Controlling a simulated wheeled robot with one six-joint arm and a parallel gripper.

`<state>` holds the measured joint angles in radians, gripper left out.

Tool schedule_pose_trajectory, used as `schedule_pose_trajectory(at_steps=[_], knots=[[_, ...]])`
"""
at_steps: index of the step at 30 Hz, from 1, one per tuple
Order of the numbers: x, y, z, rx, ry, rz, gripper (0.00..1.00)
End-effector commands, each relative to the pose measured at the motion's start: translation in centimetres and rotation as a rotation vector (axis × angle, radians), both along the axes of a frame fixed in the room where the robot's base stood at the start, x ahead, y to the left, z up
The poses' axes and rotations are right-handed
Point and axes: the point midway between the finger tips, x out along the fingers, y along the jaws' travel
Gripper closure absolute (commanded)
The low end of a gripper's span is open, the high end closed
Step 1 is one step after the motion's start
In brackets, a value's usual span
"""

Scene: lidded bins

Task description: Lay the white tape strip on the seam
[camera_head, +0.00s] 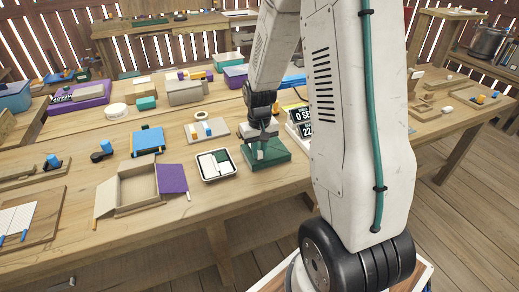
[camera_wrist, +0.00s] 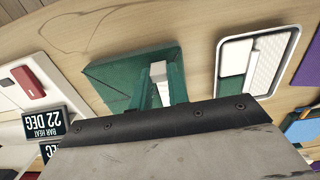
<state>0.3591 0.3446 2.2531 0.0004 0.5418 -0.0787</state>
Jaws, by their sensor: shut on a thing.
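My gripper (camera_head: 261,143) is low over a green box (camera_head: 277,158) near the table's front edge. In the wrist view the gripper (camera_wrist: 160,92) is shut on a small white strip (camera_wrist: 158,70), whose end shows between the fingers. The strip is over the top of the green box (camera_wrist: 113,75); I cannot tell whether it touches. The seam is not clear, as the fingers and wrist cover much of the box top. A white-rimmed tray (camera_head: 204,178) with white pieces and a green piece stands left of the box; it also shows in the wrist view (camera_wrist: 296,40).
A digital display (camera_head: 303,114) stands close behind and right of the box. An open cardboard box (camera_head: 128,190) with a purple flap is at the left. A plate with small blocks (camera_head: 191,131) lies behind the tray. Bare wood shows between these things.

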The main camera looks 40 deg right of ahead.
Motion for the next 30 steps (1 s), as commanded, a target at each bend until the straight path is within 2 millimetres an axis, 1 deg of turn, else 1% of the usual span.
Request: schedule_pose_trajectory(at_steps=[30], knots=[[0.0, 0.01, -0.5, 0.0, 0.0, 0.0, 0.98]])
